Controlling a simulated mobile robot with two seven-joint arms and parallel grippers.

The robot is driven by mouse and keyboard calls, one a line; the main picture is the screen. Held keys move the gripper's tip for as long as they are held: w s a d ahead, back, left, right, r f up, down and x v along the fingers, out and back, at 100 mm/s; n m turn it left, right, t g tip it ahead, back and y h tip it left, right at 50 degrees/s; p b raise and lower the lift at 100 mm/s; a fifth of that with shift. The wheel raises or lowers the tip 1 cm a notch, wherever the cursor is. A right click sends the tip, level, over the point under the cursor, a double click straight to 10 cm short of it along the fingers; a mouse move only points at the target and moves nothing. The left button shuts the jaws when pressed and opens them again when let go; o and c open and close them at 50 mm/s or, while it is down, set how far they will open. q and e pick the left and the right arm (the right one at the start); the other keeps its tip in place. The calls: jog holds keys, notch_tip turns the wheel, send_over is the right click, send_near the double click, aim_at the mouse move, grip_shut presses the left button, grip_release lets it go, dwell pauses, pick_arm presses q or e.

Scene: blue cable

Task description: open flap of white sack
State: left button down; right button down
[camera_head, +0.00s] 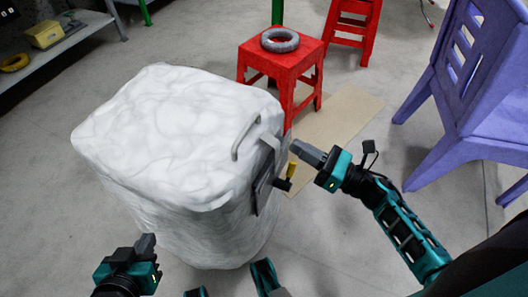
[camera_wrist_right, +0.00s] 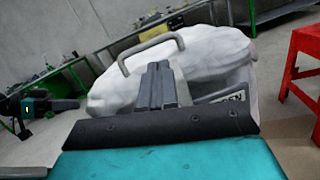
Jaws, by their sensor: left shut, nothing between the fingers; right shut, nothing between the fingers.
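The white sack (camera_head: 165,125) is large and boxy with a crumpled surface, standing on the floor at left centre in the head view. A grey handle (camera_head: 243,138) is at its right top edge; the wrist view also shows the handle (camera_wrist_right: 150,47). A dark panel (camera_head: 263,186) is on the sack's right side. My left gripper (camera_head: 147,242) is shut and empty at the sack's near left side.
A red stool (camera_head: 285,65) with a grey ring (camera_head: 280,40) on top stands behind the sack. Another red stool (camera_head: 352,27) is further back. A purple chair (camera_head: 470,85) stands at right. A shelf (camera_head: 70,40) is at back left. Cardboard (camera_head: 335,120) lies on the floor.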

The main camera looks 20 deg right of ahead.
jog(key=w+a+n+g+y, duration=0.1)
jog(key=w+a+n, duration=0.2)
jog(key=w+a, duration=0.3)
jog(key=shift+w+a+r+n+b, duration=0.15)
jog(key=shift+w+a+n+b, duration=0.2)
jog(key=shift+a, duration=0.15)
